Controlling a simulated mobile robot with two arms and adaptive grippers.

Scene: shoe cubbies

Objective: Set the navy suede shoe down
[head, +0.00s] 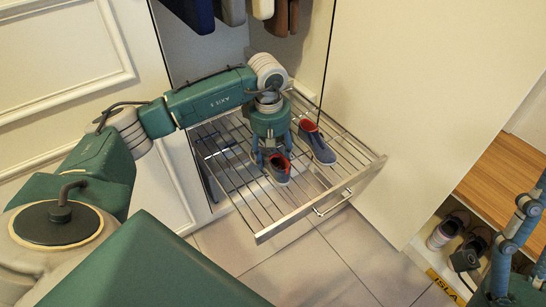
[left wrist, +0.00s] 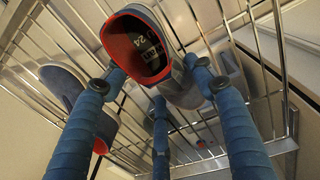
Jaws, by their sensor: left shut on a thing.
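A navy shoe with a red lining (head: 279,176) is between the fingers of my left gripper (head: 270,158), over the pulled-out wire drawer (head: 225,187). In the left wrist view, the fingers of my left gripper (left wrist: 155,95) are shut on this shoe (left wrist: 180,90), whose opening faces the camera. I cannot tell whether its sole touches the wires. A second navy shoe with a red lining (head: 318,145) sits on the drawer, just right of it; it also shows in the left wrist view (left wrist: 65,85). My right gripper (head: 520,225) is partly in view at the lower right.
Coats (head: 230,10) hang above the drawer at the back. The drawer has a front handle (head: 333,203). At the right, a low cubby under a wooden top (head: 510,190) holds dark shoes (head: 447,230) and bears a yellow label (head: 440,281). Tiled floor lies in front.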

